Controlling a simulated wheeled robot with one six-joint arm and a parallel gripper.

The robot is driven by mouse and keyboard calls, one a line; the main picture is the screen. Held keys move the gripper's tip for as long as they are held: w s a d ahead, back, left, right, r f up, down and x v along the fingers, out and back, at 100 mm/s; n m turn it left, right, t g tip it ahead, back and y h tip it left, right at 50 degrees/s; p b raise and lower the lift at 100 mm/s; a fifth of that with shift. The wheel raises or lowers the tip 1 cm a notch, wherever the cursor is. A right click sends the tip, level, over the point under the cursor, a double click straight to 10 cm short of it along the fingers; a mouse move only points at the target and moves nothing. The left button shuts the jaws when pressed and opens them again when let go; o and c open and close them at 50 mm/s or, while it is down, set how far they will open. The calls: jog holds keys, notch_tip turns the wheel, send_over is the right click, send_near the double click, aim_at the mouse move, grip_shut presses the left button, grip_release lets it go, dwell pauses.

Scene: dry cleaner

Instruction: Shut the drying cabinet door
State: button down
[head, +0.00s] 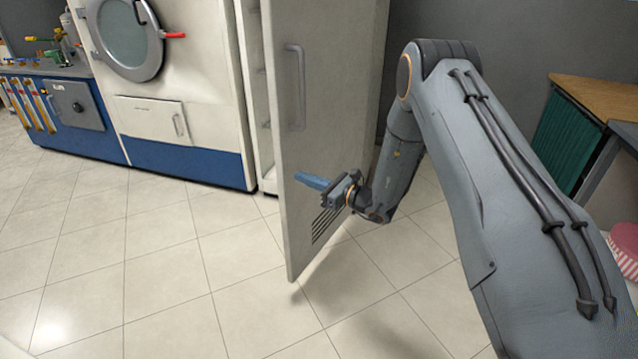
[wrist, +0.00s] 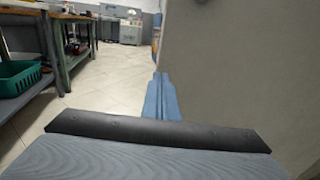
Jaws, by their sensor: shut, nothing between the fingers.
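The drying cabinet door (head: 330,120) stands open, a tall pale grey panel with its outer face towards me. It carries a vertical bar handle (head: 294,88) near its near edge and dark vent slots (head: 325,224) low down. A narrow strip of the cabinet's interior (head: 264,95) shows to the left of the door. My gripper (head: 303,179) is in front of the outer face, below the handle, with its blue fingers shut and empty. In the wrist view the fingers (wrist: 160,98) lie alongside the door panel (wrist: 235,65) on the right; I cannot tell whether they touch it.
A white and blue machine (head: 190,105) with a round door stands left of the cabinet. Open tiled floor (head: 150,260) lies in front. Benches (head: 585,95) stand at the right.

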aim_at(284, 171)
jog(key=shift+x, duration=2.1)
jog(key=shift+w, duration=0.1)
